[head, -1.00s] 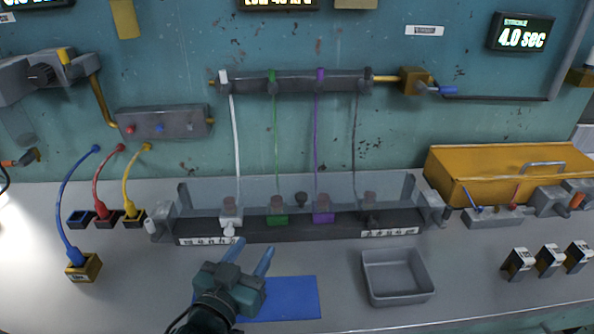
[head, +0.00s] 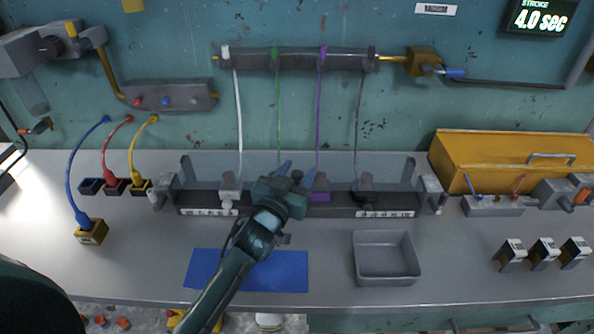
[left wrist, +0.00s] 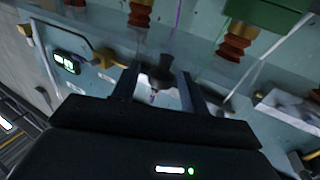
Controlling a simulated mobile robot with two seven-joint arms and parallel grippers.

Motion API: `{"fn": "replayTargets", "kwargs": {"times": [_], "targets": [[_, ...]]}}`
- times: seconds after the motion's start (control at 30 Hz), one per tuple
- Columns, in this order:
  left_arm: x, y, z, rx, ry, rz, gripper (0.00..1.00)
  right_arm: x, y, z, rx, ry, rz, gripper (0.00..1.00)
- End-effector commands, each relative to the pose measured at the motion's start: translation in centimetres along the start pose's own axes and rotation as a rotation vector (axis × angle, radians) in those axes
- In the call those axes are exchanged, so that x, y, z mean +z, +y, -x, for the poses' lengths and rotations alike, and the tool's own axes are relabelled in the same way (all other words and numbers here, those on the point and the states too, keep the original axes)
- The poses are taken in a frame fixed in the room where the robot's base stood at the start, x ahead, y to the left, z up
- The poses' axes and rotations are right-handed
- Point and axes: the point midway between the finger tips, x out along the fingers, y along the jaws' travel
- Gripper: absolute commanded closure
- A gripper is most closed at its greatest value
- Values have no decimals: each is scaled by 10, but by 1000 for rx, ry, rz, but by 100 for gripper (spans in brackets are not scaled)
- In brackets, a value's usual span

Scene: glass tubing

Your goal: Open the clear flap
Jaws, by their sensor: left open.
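The clear flap (head: 395,172) is a see-through panel along the front of the dark tubing station, seen in the head view. It looks upright, in front of the coloured tube ends. My left gripper (head: 296,174) is at the middle of the flap, its open fingers pointing away from me. In the left wrist view, a dark round knob (left wrist: 160,72) sits between the two open fingers (left wrist: 157,85). I cannot tell whether they touch it. In the head view my gripper hides the knob and the green block. My right gripper is not in view.
A grey tray (head: 387,270) and a blue mat (head: 215,270) lie on the bench in front. A yellow box (head: 480,160) stands at right, and small black holders (head: 543,252) stand before it. Blue, red and yellow cables (head: 70,175) are at left.

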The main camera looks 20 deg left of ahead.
Motion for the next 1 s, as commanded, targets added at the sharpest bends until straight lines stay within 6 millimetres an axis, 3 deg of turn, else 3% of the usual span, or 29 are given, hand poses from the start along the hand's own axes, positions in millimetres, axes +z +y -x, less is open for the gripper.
{"fn": "replayTargets", "kwargs": {"times": [0.27, 0.83, 1.0], "targets": [[0, 0, -2, 0, -1, 0, 55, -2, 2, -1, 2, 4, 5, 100], [0, 0, -2, 0, -1, -1, 100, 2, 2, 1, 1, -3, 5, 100], [1, 0, -2, 0, -1, -1, 100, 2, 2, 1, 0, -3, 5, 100]]}}
